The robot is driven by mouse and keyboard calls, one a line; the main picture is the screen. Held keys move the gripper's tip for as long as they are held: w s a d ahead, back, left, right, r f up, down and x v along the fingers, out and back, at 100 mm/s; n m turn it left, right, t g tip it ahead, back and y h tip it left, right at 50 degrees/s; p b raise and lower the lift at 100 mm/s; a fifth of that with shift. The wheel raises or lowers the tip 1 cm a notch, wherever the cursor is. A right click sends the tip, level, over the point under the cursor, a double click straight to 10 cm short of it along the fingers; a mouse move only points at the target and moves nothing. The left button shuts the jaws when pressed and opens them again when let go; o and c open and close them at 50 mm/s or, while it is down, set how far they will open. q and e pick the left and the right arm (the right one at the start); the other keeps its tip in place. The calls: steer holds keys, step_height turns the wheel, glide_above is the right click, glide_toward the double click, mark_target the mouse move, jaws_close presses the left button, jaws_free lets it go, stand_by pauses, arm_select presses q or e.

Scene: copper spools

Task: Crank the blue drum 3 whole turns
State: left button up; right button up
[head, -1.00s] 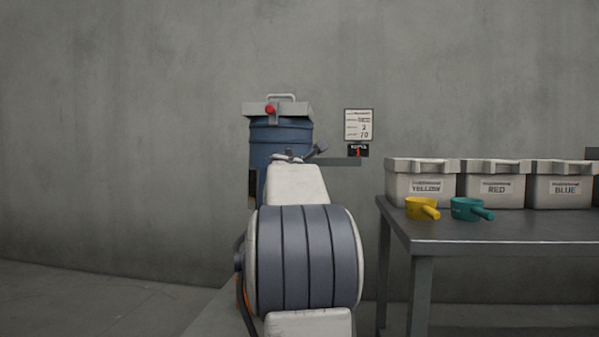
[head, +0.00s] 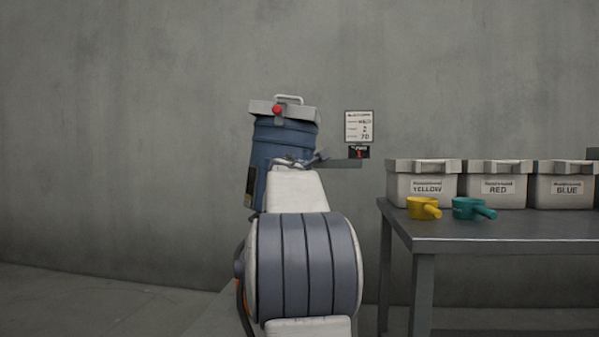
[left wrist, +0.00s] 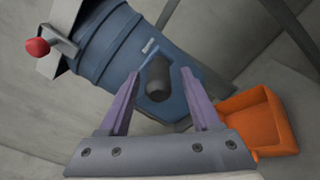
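The blue drum (head: 285,140) stands against the wall behind my arm, leaning with its top to the right. It has a grey lid (head: 300,112) with a red knob (head: 277,109). It also fills the upper left of the left wrist view (left wrist: 105,50). My left gripper (left wrist: 160,72) has its two purple fingers apart, either side of a dark crank handle (left wrist: 158,80). Gaps show on both sides of the handle. In the head view my arm hides the gripper and most of the crank. My right gripper is in neither view.
A small counter (head: 360,152) shows a red 1 below a card (head: 359,126). A grey table (head: 480,228) at right holds bins marked yellow, red and blue, a yellow scoop (head: 422,208) and a teal scoop (head: 472,208). An orange bin (left wrist: 262,120) lies right of my gripper.

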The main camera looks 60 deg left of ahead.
arm_select(q)
steer(key=shift+d+r, duration=0.1)
steer(key=shift+d, duration=0.05)
steer(key=b+v, duration=0.1)
steer(key=v, duration=0.9)
steer(key=shift+s, duration=0.15)
steer(key=shift+d, duration=0.1)
